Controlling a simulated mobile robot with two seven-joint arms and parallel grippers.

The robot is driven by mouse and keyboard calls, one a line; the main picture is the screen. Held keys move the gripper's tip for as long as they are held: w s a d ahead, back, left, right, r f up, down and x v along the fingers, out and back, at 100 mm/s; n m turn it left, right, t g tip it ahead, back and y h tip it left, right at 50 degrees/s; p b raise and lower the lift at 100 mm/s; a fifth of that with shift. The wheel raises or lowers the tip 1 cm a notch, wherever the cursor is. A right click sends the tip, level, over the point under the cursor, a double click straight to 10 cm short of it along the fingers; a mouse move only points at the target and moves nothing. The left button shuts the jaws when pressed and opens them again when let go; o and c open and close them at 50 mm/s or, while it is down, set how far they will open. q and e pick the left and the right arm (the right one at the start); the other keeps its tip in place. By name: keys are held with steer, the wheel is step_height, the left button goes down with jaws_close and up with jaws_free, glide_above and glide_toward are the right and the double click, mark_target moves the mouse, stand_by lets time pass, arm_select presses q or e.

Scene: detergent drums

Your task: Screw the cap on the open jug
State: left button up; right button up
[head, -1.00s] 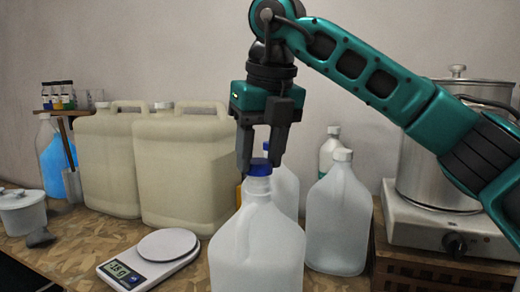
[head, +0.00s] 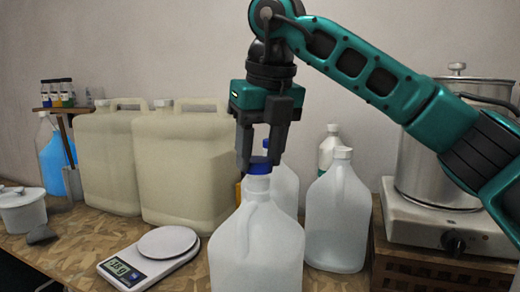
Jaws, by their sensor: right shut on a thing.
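The jug (head: 257,248) is translucent white and stands upright at the front middle of the table in the head view. The blue cap (head: 258,166) sits at the top of its neck, looking level. My right gripper (head: 260,162) points straight down over the jug, with its fingers on either side of the cap, shut on it. Whether the cap's threads are engaged cannot be seen. My left gripper is not in view.
A kitchen scale (head: 150,258) lies left of the jug. A white-capped jug (head: 338,215) stands close at right, with another jug behind. Large beige drums (head: 182,165) stand at back left. A steel pot (head: 440,165) sits on a hot plate (head: 447,225) at right.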

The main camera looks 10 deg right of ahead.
stand_by(0.6)
steer(key=shift+f+b, duration=0.55)
steer(key=shift+f, duration=0.4)
stand_by(0.5)
steer(key=shift+f, duration=0.25)
stand_by(1.0)
steer(key=shift+a+f+m+h+b, duration=0.1)
steer(key=shift+m+h+b, duration=0.3)
steer(key=shift+m, duration=0.8)
steer(key=m, duration=0.3)
steer(key=shift+h, duration=0.4)
